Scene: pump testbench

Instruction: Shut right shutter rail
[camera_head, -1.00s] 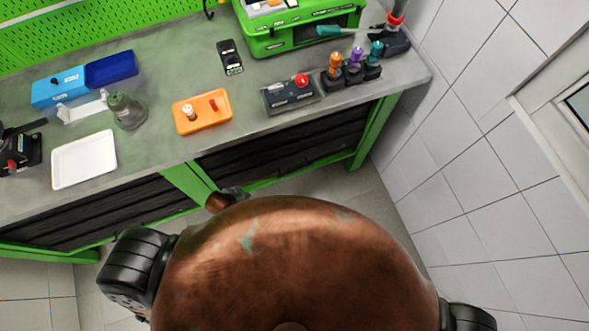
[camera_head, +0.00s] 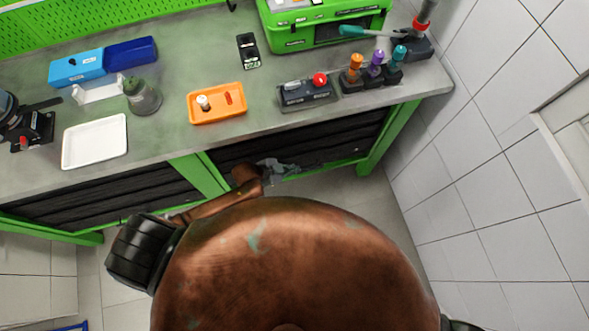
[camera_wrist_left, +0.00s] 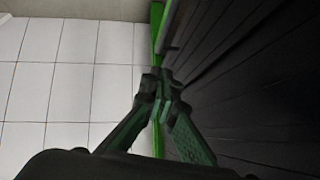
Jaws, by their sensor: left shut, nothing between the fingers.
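The right shutter (camera_head: 330,138), a dark slatted panel, fills the bay under the bench between two green posts in the head view. My left gripper (camera_head: 285,167) is in front of the lower left part of this shutter, near the green lower edge. In the left wrist view, dark slats (camera_wrist_left: 255,80) run along the right side. My left gripper (camera_wrist_left: 160,84) has its fingertips together with nothing between them, close beside the slats and a green bar (camera_wrist_left: 158,20). I cannot tell whether it touches the shutter or rail. My right gripper is out of view.
A green post (camera_head: 200,174) separates the left shutter (camera_head: 105,195) from the right one. The bench top (camera_head: 165,130) above holds an orange tray (camera_head: 217,115), a white tray (camera_head: 95,158) and other items. A white tiled wall (camera_head: 480,160) stands at the right.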

